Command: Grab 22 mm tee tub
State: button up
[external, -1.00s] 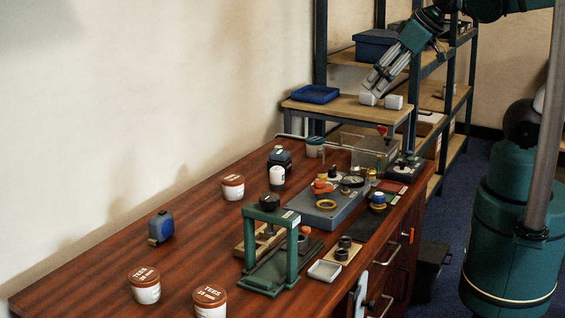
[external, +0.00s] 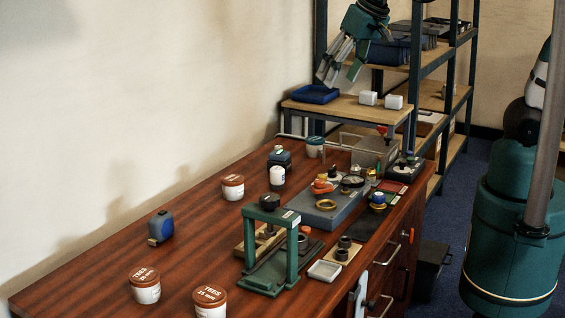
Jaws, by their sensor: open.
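Two white tubs with brown lids marked TEES stand at the front of the wooden bench: the left tub (external: 146,287) and the right tub (external: 209,300), which is cut by the bottom edge. Their size figures are too small to read surely, so I cannot tell which is the 22 mm one. Another brown-lidded white tub (external: 232,188) stands farther back near the wall; its label is unreadable. My gripper (external: 338,76) is open and empty, pointing down above the blue tray at the back, far from the tubs.
The wooden bench (external: 110,250) holds a green press frame (external: 270,228), a grey fixture plate (external: 318,215), a blue tape measure (external: 160,227) and a clear box (external: 373,153). A blue tray (external: 315,94) and white blocks (external: 368,98) sit on the side shelf. The bench's left side is mostly clear.

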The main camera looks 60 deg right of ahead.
jog(key=w+a+f+m+g, duration=0.1)
jog(key=w+a+f+m, duration=0.15)
jog(key=w, duration=0.55)
jog(key=m+g+h+p, duration=0.2)
jog(key=m+g+h, duration=0.15)
jog(key=m, duration=0.45)
send_near(232, 178)
jog(key=shift+s+d+f+t, duration=0.2)
jog(key=shift+d+f, duration=0.1)
jog(key=shift+f, duration=0.15)
jog(key=shift+s+d+f+t, duration=0.1)
jog(key=shift+d+f+t, duration=0.05)
jog(key=shift+d+f, duration=0.2)
jog(key=shift+w+a+f, duration=0.15)
jog(key=shift+a+f, duration=0.05)
jog(key=shift+f, duration=0.25)
jog(key=shift+b+x, duration=0.5)
jog(key=shift+x, duration=0.8)
jog(key=shift+b+x, duration=0.85)
jog(key=shift+x, duration=1.75)
